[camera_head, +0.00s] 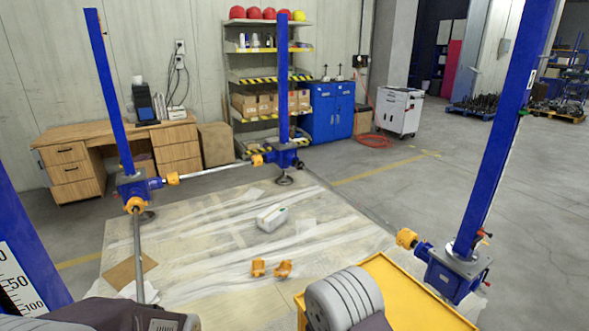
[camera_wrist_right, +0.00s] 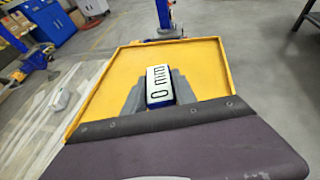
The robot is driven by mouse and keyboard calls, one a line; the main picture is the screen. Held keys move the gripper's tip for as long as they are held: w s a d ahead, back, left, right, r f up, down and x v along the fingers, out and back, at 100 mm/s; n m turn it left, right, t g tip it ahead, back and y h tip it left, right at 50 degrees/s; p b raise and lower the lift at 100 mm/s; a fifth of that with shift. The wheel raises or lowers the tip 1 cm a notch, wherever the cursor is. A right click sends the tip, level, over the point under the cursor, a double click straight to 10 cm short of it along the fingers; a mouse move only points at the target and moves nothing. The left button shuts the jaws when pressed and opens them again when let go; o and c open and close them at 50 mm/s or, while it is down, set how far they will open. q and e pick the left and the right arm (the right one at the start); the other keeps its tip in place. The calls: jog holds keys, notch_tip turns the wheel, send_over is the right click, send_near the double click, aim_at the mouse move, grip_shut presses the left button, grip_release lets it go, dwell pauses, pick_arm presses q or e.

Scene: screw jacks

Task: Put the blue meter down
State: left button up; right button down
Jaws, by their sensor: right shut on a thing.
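The blue meter (camera_wrist_right: 160,85) shows in the right wrist view as a small blue block with a white face marked in black. My right gripper (camera_wrist_right: 159,76) has its two grey fingers shut on the meter's sides. The meter is in front of the yellow cart top (camera_wrist_right: 110,85); I cannot tell whether it touches that surface. The cart top also shows in the head view (camera_head: 400,285) at the bottom right. There the meter and right fingers are hidden behind or below my right arm. My left gripper's fingers are not visible.
A blue screw jack (camera_head: 455,265) stands right of the cart. Two more jacks (camera_head: 283,157) (camera_head: 132,188) stand farther left, with rods. A white box (camera_head: 272,217) and orange parts (camera_head: 272,269) lie on the floor sheet (camera_head: 200,240). The visible cart top is bare.

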jog(key=s+a+r+m+g+h+p, duration=0.1)
jog(key=s+a+r+p, duration=0.1)
jog(key=s, duration=0.5)
jog(key=shift+s+a, duration=0.4)
jog(key=shift+a, duration=0.05)
